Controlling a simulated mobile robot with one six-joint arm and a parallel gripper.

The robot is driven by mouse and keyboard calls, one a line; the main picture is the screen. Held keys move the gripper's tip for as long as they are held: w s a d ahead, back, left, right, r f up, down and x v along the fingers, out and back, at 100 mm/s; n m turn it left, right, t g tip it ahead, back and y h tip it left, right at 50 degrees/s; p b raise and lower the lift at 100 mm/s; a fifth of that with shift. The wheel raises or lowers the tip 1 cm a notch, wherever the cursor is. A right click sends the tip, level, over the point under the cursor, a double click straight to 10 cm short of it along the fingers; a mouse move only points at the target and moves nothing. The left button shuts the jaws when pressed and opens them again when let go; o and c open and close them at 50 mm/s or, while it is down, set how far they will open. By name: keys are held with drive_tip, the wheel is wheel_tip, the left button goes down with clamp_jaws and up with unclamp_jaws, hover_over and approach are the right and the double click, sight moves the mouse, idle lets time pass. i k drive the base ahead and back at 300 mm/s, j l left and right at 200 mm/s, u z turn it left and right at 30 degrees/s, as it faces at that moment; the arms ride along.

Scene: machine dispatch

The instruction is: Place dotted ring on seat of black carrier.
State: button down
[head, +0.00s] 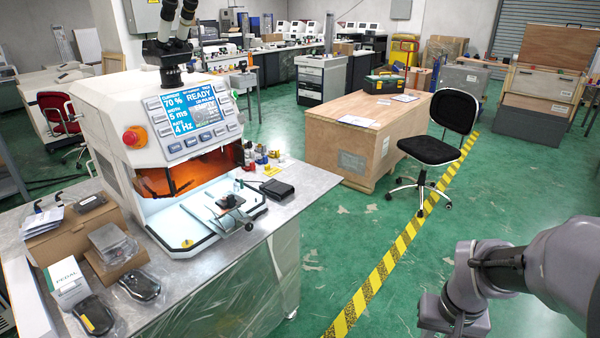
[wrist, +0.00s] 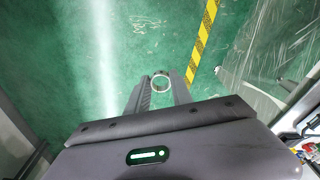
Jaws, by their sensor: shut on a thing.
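A thin pale ring (wrist: 160,83) is held upright to the wrist camera between the fingertips of my gripper (wrist: 161,84), above the green floor. Its open middle shows the floor; dots on it are too small to tell. My gripper is shut on it, with a finger on each side. In the head view my arm is at the lower right, and neither the fingertips nor the ring can be made out. A small dark piece (head: 228,201), possibly the black carrier, sits on the pale stage of the white machine (head: 165,120). Its seat cannot be made out.
The machine stands on a metal bench (head: 285,205) with boxes and black pedals at the left. A flat black case (head: 277,189) and small bottles lie right of the stage. A wooden crate (head: 350,140) and black chair (head: 432,150) stand behind. Green floor separates arm and bench.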

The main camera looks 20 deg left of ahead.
sight(224, 197)
drive_tip(key=i+u, duration=0.3)
drive_tip(key=i, duration=0.2)
drive_tip(key=i+u, duration=0.35)
drive_tip(key=i, duration=0.15)
drive_tip(key=i+l+u, duration=0.3)
drive_tip(key=i, duration=0.2)
drive_tip(key=i+l+u, duration=0.2)
drive_tip(key=i+u, duration=0.15)
drive_tip(key=i+l+u, duration=0.3)
drive_tip(key=i+l, duration=0.15)
drive_tip(key=i, duration=0.1)
